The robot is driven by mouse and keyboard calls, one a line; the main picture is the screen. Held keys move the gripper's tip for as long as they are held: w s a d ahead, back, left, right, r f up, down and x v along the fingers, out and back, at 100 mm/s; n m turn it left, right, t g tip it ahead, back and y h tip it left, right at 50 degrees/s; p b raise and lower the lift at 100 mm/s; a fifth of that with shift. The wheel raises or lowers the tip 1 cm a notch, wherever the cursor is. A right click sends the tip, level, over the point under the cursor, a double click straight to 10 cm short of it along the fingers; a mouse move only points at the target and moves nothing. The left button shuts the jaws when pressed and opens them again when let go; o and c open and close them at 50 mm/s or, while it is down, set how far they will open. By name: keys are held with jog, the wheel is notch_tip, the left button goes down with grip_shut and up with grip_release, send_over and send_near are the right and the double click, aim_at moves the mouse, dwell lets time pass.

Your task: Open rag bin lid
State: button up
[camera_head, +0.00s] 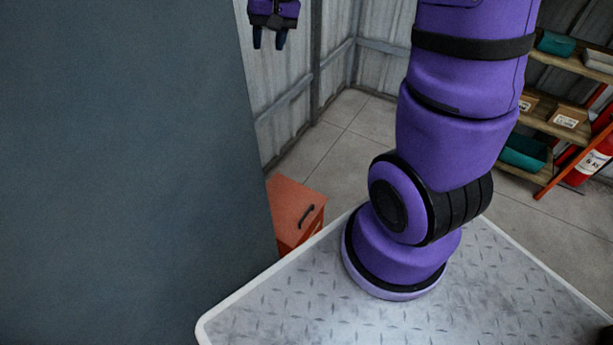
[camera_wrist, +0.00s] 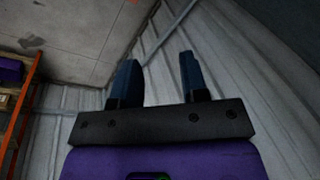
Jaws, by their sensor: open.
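The rag bin looks to be the orange-red box (camera_head: 284,232) on the floor, low in the middle of the head view. Its flat lid (camera_head: 290,200) is down and has a dark handle (camera_head: 306,215) on top. The big grey panel hides its left part, and my base deck covers its lower front. My gripper (camera_head: 270,40) hangs at the top of the head view, well above and apart from the bin. Its two dark fingers are apart with nothing between them, as the wrist view (camera_wrist: 157,80) also shows. The bin does not show in the wrist view.
A large dark grey panel (camera_head: 120,170) fills the left of the head view. Corrugated metal walls (camera_head: 285,120) stand behind. Shelves (camera_head: 565,125) with boxes and teal trays and a red extinguisher (camera_head: 592,162) are at right. The concrete floor (camera_head: 335,150) behind the bin is clear.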

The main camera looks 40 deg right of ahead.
jog(key=w+d+f+m+g, duration=0.1)
jog(key=w+d+f, duration=0.15)
jog(key=f, duration=0.45)
jog(key=w+d+f+m, duration=0.1)
jog(key=w+d+f, duration=0.15)
jog(key=f, duration=0.45)
jog(key=m+g+y, duration=0.2)
jog(key=m+g, duration=0.1)
jog(key=m, duration=0.4)
send_near(306, 213)
jog(key=x, duration=0.8)
jog(key=shift+a+f, duration=0.15)
jog(key=shift+f, duration=0.1)
grip_shut()
